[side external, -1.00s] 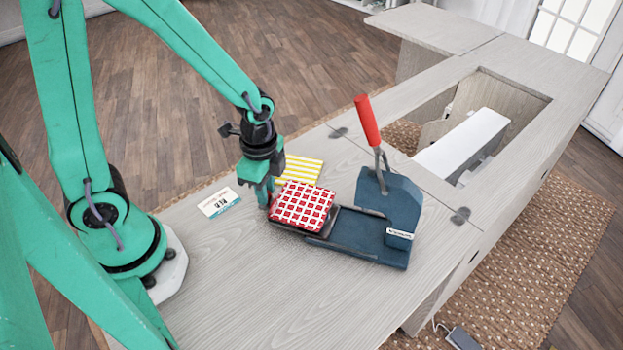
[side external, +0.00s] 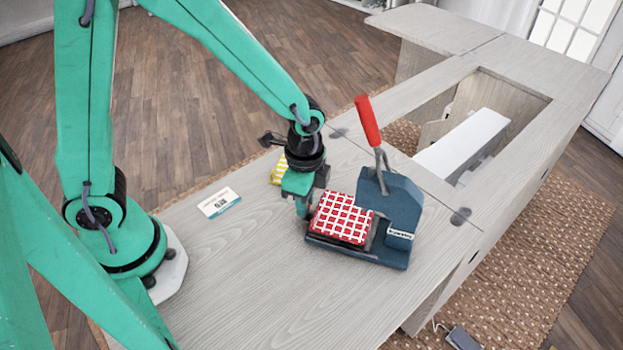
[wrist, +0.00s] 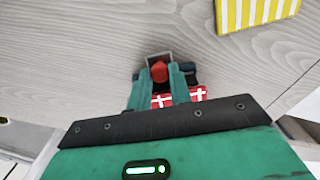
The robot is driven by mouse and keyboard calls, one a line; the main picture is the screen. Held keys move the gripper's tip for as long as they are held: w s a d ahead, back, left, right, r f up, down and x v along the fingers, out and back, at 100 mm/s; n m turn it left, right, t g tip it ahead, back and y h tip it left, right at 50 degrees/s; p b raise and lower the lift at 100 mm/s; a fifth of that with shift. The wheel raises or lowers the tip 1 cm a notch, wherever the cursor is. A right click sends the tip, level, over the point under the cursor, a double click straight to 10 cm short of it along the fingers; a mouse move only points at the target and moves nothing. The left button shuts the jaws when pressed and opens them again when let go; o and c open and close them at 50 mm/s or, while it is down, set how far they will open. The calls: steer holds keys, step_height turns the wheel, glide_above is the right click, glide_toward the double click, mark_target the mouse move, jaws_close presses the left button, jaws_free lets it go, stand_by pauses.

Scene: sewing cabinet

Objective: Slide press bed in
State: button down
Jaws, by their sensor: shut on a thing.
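The press is dark blue with a red-handled lever (side external: 367,120) standing up and leaning slightly left. Its dark press bed (side external: 376,232) carries a red-and-white checked fabric block (side external: 342,218) and sits over the base, close against the upright body (side external: 392,200). My gripper (side external: 302,208) is at the bed's left end, low over the table. In the wrist view my gripper (wrist: 159,75) is shut around a red knob (wrist: 159,70) at the end of the bed. The checked fabric (wrist: 178,98) shows only partly behind the fingers.
A yellow-and-white striped fabric (side external: 279,170) lies behind my gripper, partly hidden by it; it also shows in the wrist view (wrist: 255,12). A white and blue card (side external: 219,203) lies at the left. The table front (side external: 250,290) is clear. A rectangular opening lies beyond the press.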

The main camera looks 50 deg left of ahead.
steer(key=c, duration=1.3)
jaws_free()
steer(key=shift+w+d, duration=0.1)
steer(key=shift+w, duration=0.05)
steer(key=shift+r, duration=0.2)
steer(key=shift+r, duration=3.75)
steer(key=shift+r, duration=0.1)
